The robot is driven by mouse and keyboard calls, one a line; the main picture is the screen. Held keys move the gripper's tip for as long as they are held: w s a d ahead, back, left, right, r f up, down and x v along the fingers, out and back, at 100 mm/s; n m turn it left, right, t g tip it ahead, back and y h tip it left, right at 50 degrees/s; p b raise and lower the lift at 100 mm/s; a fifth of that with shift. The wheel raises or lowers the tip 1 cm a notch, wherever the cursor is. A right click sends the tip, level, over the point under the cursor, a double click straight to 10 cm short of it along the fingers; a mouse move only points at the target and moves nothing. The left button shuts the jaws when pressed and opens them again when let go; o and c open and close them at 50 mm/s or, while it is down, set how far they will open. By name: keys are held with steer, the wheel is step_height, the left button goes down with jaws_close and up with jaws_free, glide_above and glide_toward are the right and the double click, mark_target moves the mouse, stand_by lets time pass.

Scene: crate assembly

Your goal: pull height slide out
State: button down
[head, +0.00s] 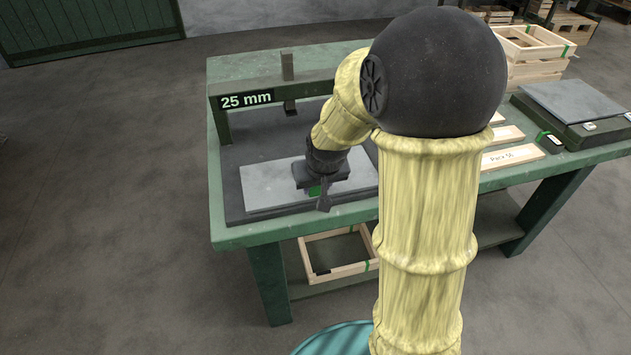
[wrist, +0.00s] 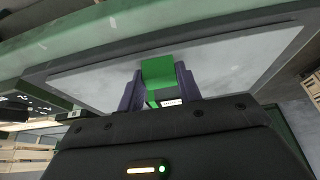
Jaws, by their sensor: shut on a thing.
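A bench fixture carries a bar with a "25 mm" sign (head: 246,100) and a dark upright piece (head: 288,68) through it. Under the bar, a light grey plate (head: 268,184) lies on a dark base (head: 235,205). My gripper (wrist: 160,82) is shut on a green block (wrist: 157,70) with a small white label, by the grey plate. In the head view, only a little of the green block (head: 314,191) shows beneath my gripper. I cannot tell which part is the height slide, or how the green block joins the plate.
The fixture stands on a green workbench (head: 225,232). To the right are labelled wooden pieces (head: 513,155), a grey-topped device (head: 575,100) and stacked wooden crates (head: 535,45). Another crate (head: 338,268) sits on the lower shelf. My arm hides part of the bench's middle.

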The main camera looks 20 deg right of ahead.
steer(key=shift+s+a+f, duration=0.1)
steer(key=shift+s+f, duration=0.05)
steer(key=shift+s, duration=0.05)
steer(key=c, duration=1)
jaws_free()
steer(key=shift+s, duration=0.15)
steer(key=shift+o, duration=0.2)
steer(key=p+v, duration=0.3)
steer(key=v, duration=1.4)
steer(key=shift+r, duration=0.35)
steer(key=shift+w, duration=0.2)
